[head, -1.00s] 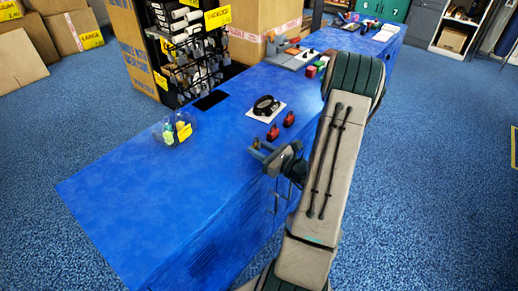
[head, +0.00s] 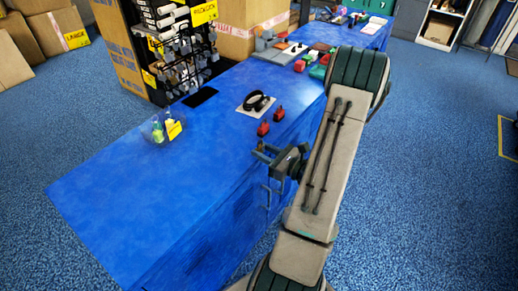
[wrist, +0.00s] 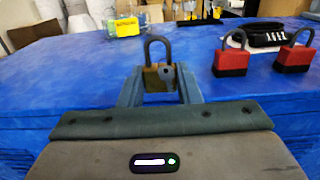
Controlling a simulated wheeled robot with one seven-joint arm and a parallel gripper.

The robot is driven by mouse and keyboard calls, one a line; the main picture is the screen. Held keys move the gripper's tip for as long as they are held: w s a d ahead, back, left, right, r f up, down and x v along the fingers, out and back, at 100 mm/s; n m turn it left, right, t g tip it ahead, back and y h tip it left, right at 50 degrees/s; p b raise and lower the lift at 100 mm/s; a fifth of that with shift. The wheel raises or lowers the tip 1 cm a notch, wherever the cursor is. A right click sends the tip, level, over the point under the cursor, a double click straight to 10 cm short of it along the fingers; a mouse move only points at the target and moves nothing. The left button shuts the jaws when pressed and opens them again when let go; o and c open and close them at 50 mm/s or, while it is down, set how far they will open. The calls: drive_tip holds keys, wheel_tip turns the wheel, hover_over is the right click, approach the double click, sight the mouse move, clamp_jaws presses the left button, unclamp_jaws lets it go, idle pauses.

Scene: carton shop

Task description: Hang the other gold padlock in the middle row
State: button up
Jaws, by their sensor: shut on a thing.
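A gold padlock with a dark shackle (wrist: 152,82) is between the fingers of my gripper (wrist: 160,88) in the wrist view. The gripper is shut on its body, and the shackle points up. In the head view my gripper (head: 266,154) is at the near right edge of the blue counter, and the padlock is too small to make out clearly. The black display rack (head: 182,62) stands behind the counter at the upper left, well away from my gripper. Its hooks carry several small items; I cannot tell individual padlocks there.
Two red padlocks (head: 263,128) (head: 279,113) stand on the counter (head: 150,205) near a black strap-like lock on a white card (head: 255,103). A clear bowl (head: 160,128) with a yellow tag is at the left. Cartons (head: 245,35) flank the rack. The counter's near left part is clear.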

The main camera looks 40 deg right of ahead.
drive_tip(key=shift+v, duration=1.6)
